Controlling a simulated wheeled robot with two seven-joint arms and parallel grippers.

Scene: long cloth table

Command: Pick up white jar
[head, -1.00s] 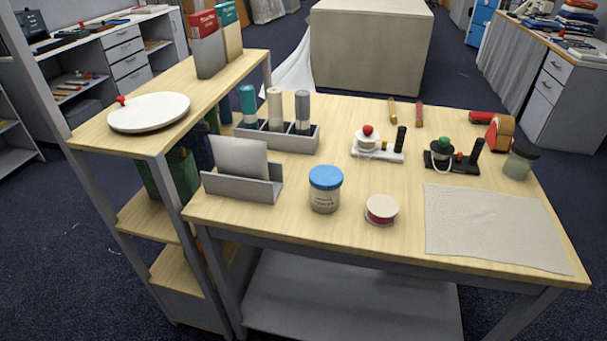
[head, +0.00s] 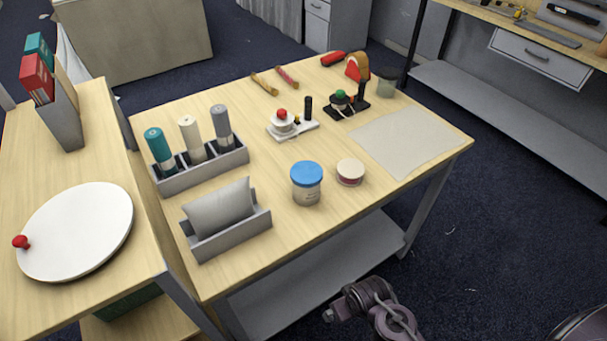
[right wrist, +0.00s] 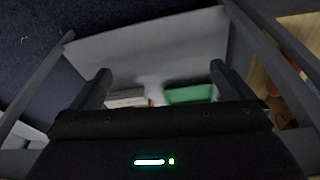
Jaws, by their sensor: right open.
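A jar with a blue lid and pale, labelled body (head: 306,185) stands upright near the front edge of the wooden table (head: 270,235). A low round tin with a whitish lid (head: 350,172) sits just right of it. Another small jar with a dark lid (head: 386,83) stands at the far right corner. No all-white jar is clear. My right gripper (right wrist: 160,70) is open and empty in the right wrist view, with a grey shelf surface beyond it. Part of my arm shows low in the head view, off the table's front. My left gripper is not in view.
A grey holder with a cushion-like item (head: 228,222) and a rack of bottles (head: 203,165) stand left of the blue-lidded jar. A side shelf with a white disc (head: 80,230) is at left. A pale cloth (head: 410,140) lies at right.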

